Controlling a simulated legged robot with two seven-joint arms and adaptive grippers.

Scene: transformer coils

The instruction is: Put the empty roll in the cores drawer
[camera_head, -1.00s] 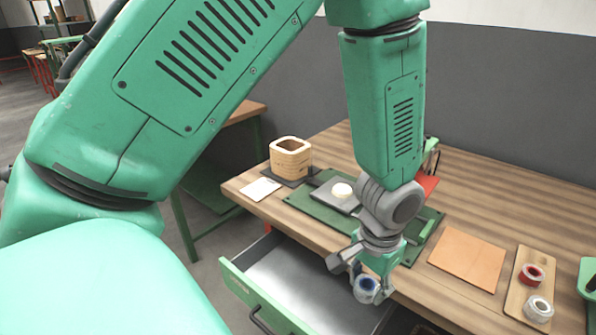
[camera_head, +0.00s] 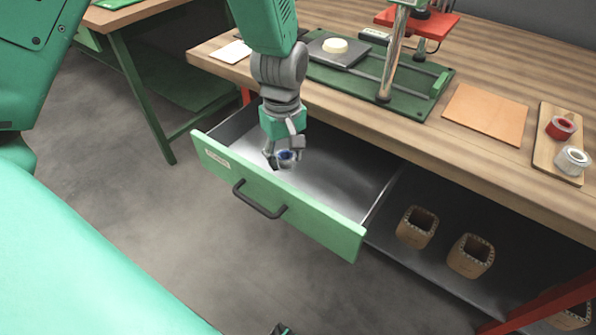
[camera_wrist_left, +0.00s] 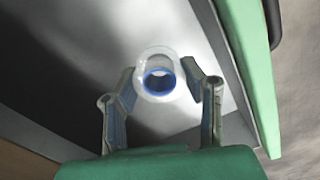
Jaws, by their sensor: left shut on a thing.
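The empty roll (camera_head: 286,155), a clear ring with a blue core, is held in my left gripper (camera_head: 284,157). In the left wrist view the roll (camera_wrist_left: 158,75) sits between the two fingers of the gripper (camera_wrist_left: 160,95). The drawer (camera_head: 280,204) with a green front and a grey metal inside is pulled open under the bench. The gripper and roll are over the drawer's inside, close behind its front panel. The drawer looks empty. The label on its front is too small to read.
The wooden bench (camera_head: 490,170) bears a green press base (camera_head: 410,95), a tan sheet (camera_head: 487,114) and a board with a red roll (camera_head: 561,127) and a pale roll (camera_head: 573,160). Wooden cores (camera_head: 417,227) stand on the shelf right of the drawer.

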